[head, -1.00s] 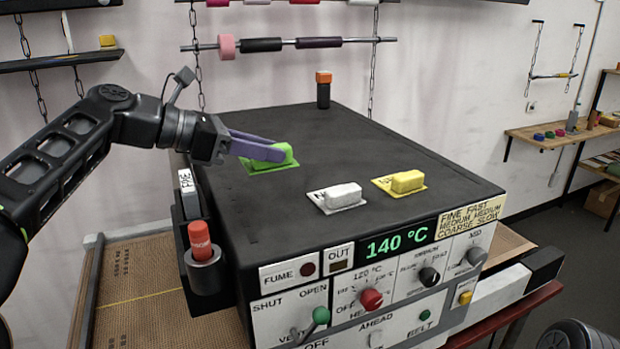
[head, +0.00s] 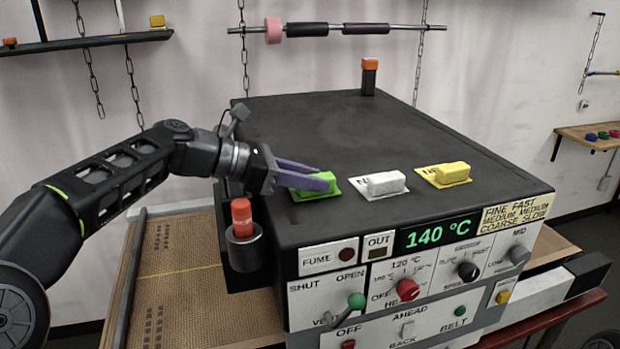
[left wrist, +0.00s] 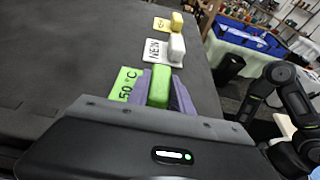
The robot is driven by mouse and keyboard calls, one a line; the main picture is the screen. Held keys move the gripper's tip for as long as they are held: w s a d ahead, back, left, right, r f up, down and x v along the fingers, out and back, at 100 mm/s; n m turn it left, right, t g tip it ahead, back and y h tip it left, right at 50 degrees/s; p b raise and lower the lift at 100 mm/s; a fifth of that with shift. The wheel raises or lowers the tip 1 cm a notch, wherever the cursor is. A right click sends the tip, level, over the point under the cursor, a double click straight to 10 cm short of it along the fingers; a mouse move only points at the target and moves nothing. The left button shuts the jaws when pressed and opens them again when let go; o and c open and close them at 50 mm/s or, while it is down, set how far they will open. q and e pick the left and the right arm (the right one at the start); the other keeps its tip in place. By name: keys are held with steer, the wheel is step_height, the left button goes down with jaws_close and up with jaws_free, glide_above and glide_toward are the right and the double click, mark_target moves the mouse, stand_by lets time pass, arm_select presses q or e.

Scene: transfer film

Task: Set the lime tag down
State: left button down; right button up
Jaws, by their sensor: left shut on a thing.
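The lime tag (head: 298,194) is a flat green plate with a raised green block. It is at the left front of the machine's dark top, in line with the white tag (head: 378,184) and the yellow tag (head: 443,175). My left gripper (head: 318,182), with purple fingers, is shut on the green block. In the left wrist view the block (left wrist: 160,86) sits between the fingers, and the plate (left wrist: 125,84) reads "50 °C". The plate looks at or very near the top; I cannot tell if it touches. My right gripper is not in view.
The machine top (head: 330,130) is bare behind the tags, apart from an orange-capped post (head: 369,76) at the back. A red cylinder in a holder (head: 242,217) hangs on the machine's left side. A roller bar (head: 340,29) hangs behind.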

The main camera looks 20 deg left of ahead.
arm_select(q)
steer(key=shift+f, duration=0.15)
steer(key=c, duration=1.1)
jaws_free()
steer(key=shift+c, duration=0.2)
